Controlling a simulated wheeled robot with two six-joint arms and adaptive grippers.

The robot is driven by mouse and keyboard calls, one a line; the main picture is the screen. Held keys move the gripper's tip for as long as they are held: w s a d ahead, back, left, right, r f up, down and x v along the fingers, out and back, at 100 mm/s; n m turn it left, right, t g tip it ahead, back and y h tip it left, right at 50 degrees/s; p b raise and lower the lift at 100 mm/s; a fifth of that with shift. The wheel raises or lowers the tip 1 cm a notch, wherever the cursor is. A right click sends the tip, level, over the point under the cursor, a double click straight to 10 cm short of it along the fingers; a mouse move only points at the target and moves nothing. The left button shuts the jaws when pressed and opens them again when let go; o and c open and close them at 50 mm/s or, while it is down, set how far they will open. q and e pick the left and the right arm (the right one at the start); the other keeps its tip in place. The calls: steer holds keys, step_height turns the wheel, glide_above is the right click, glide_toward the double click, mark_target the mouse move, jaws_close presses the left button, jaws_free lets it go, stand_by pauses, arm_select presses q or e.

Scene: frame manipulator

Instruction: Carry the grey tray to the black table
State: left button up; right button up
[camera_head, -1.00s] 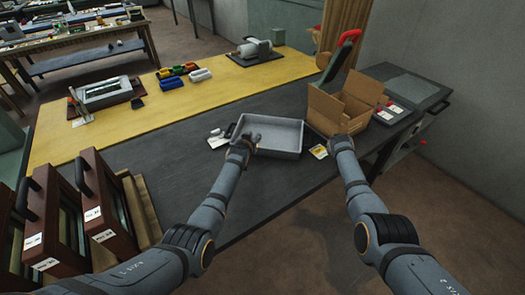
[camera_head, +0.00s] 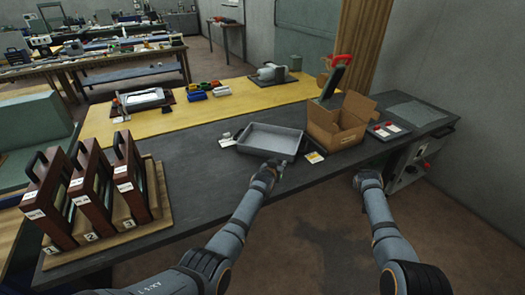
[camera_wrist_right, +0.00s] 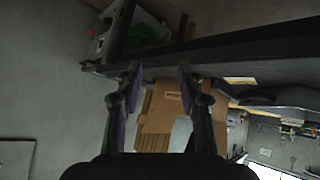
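My right gripper (camera_head: 367,178) is beyond the worktop's front edge, right of the tray. The right wrist view shows its two fingers (camera_wrist_right: 158,70) apart with nothing between them. No separate black table is clearly identifiable.
An open cardboard box (camera_head: 336,125) stands right of the tray, with a small card (camera_head: 313,157) beside it. Wooden framed units (camera_head: 95,190) stand in a rack at the left. A yellow surface (camera_head: 185,115) lies behind. Floor (camera_head: 310,225) is open in front.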

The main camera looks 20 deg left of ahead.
arm_select(q)
steer(key=shift+w+a+f, duration=0.4)
steer(key=shift+w+f, duration=0.05)
steer(key=shift+s+d+r, duration=0.15)
steer(key=shift+r, duration=0.05)
arm_select(e)
steer(key=v, duration=1.2)
arm_select(q)
steer(key=shift+f, duration=0.1)
arm_select(e)
steer(key=shift+s+f, duration=0.1)
